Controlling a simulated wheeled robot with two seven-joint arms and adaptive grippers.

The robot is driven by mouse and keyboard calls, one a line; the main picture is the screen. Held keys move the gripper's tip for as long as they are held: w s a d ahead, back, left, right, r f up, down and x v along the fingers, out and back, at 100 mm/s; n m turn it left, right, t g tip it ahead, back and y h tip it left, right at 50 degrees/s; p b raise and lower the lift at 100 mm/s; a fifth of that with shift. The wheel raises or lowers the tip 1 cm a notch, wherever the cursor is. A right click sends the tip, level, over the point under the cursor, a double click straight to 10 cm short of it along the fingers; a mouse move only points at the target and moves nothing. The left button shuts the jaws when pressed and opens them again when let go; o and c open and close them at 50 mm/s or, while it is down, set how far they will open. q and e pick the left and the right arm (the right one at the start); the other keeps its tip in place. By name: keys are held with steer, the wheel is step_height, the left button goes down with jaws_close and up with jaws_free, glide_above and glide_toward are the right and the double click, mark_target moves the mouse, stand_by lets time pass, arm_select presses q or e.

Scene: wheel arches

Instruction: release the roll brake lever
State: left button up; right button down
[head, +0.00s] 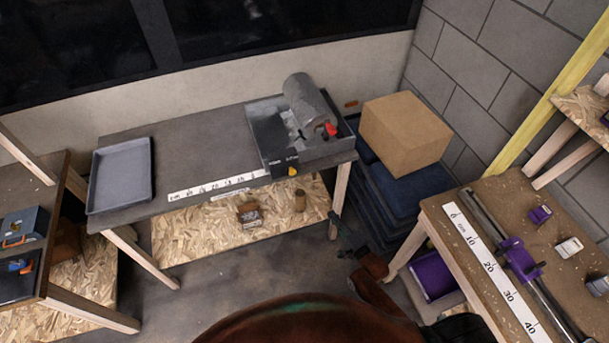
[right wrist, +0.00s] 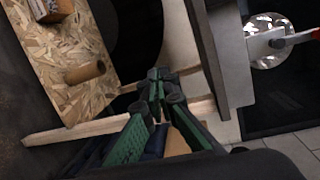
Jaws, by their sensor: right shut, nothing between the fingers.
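A grey roll (head: 308,103) lies in a grey metal holder (head: 268,128) at the right end of the back bench. A red brake lever (head: 330,129) shows at the roll's near end. In the right wrist view the red lever (right wrist: 303,37) is at the upper right edge, beside the shiny roll end (right wrist: 268,45). My right gripper (head: 342,225) is low in front of the bench's right end, below the lever and apart from it. Its green fingers (right wrist: 162,86) are shut and empty. My left gripper is not in view.
A cardboard box (head: 405,133) sits on dark blue stacked crates (head: 385,205) right of the bench. A grey tray (head: 121,175) and a white ruler strip (head: 215,186) lie on the bench. The right-hand table (head: 520,205) stands close to my right arm.

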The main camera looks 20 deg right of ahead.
step_height(320, 180, up, 12)
steer(key=w+a+m+t+y, duration=0.1)
steer(key=w+a+m+t, duration=0.1)
steer(key=m, duration=0.1)
steer(key=shift+w+a+y, duration=0.15)
steer(key=shift+y, duration=0.15)
steer(key=shift+w+f, duration=0.1)
steer(key=shift+w, duration=0.05)
steer(key=w+a+r+p, duration=0.1)
steer(key=w+a+r, duration=0.1)
steer(key=w+a, duration=0.4)
steer(key=w, duration=0.3)
steer(key=shift+w+r, duration=0.15)
steer(key=shift+r, duration=0.05)
steer(key=shift+p, duration=0.3)
